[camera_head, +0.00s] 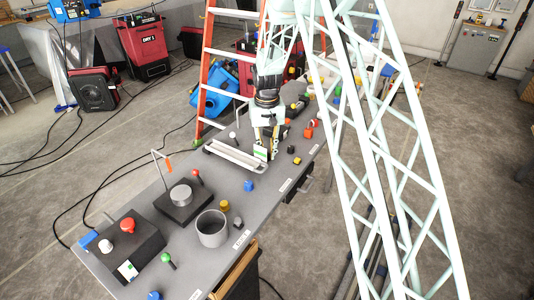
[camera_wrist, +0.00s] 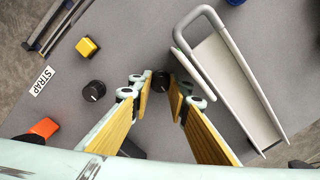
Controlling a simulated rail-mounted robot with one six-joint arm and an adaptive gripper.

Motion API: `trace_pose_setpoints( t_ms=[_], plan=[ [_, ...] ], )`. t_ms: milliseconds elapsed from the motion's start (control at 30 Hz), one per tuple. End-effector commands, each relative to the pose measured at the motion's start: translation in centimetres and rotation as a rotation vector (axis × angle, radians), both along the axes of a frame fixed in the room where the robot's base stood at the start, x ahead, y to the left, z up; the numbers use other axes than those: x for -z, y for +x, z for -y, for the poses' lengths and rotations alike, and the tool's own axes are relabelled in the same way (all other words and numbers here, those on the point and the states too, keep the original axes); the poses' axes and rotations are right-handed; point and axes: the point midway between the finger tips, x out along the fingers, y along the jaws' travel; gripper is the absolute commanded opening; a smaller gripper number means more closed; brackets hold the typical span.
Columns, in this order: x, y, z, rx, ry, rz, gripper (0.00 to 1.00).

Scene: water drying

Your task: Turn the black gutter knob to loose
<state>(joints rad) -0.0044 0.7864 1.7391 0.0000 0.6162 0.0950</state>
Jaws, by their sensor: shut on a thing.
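In the wrist view a black knob (camera_wrist: 160,80) stands on the grey bench top close to the left side of the gutter. The fingertips of my gripper (camera_wrist: 161,84) are on either side of it, shut on it. The gutter (camera_wrist: 236,88) is a long white channel with a grey bent tube along it; it also shows in the head view (camera_head: 235,158). In the head view my gripper (camera_head: 267,148) points down at the bench beside the gutter, and the held knob is hidden there. How far the knob is turned cannot be told.
A second black knob (camera_wrist: 94,91) stands to the left, with a yellow button (camera_wrist: 87,47) and an orange-red block (camera_wrist: 44,128) near it. A "STRAP" label (camera_wrist: 41,81) lies at the bench edge. An orange ladder (camera_head: 208,70) stands behind the bench (camera_head: 205,178).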

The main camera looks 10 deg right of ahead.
Motion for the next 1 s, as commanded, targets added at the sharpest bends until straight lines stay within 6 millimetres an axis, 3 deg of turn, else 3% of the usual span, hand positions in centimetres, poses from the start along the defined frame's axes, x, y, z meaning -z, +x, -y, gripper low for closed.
trace_pose_setpoints(
  t_ms=[667,700,833,1000],
  plan=[
    [-0.01,0.01,-0.01,-0.078,0.000,0.000,0.06],
    [-0.02,0.01,-0.01,-0.078,0.000,0.000,0.18],
    [-0.01,0.01,-0.01,-0.078,0.000,0.000,0.30],
    [-0.01,0.01,-0.01,-0.077,0.000,0.000,0.30]
  ],
)
